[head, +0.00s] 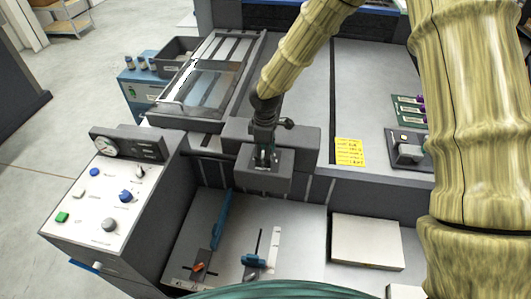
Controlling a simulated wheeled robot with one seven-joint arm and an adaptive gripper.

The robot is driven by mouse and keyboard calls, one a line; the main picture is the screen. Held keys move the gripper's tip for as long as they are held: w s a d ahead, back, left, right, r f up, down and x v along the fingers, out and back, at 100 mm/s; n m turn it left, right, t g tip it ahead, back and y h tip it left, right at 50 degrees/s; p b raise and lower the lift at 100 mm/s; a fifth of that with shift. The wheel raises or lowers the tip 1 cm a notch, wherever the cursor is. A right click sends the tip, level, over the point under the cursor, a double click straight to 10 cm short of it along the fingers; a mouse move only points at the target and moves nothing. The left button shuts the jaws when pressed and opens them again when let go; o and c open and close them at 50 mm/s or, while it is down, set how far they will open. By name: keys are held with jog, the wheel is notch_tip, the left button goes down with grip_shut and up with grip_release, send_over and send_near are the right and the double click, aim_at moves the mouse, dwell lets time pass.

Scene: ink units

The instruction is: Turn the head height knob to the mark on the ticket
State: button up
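The yellow ticket (349,152) lies on the grey machine top right of centre. Its lines of writing are too small to read. My gripper (265,160) points down at the dark grey head block (266,181) in the middle. Its fingers are small and dark against the block, so I cannot tell whether they are open, shut or touching anything. I cannot tell which knob is the head height knob. The sloped white panel at left bears a large grey knob (110,224), a blue knob (126,196) and a small grey knob (139,171).
The panel also has a gauge (105,146), a blue button (94,172) and a green button (62,217). Below the head are a blue lever (221,220), an orange knob (198,267) and a blue slider (254,260). A framed screen (207,82) stands behind; a pale block (366,241) lies right.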

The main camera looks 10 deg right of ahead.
notch_tip(320, 180, up, 12)
jog(key=shift+f, duration=0.15)
dwell(0.3)
jog(key=shift+d, duration=0.1)
dwell(0.3)
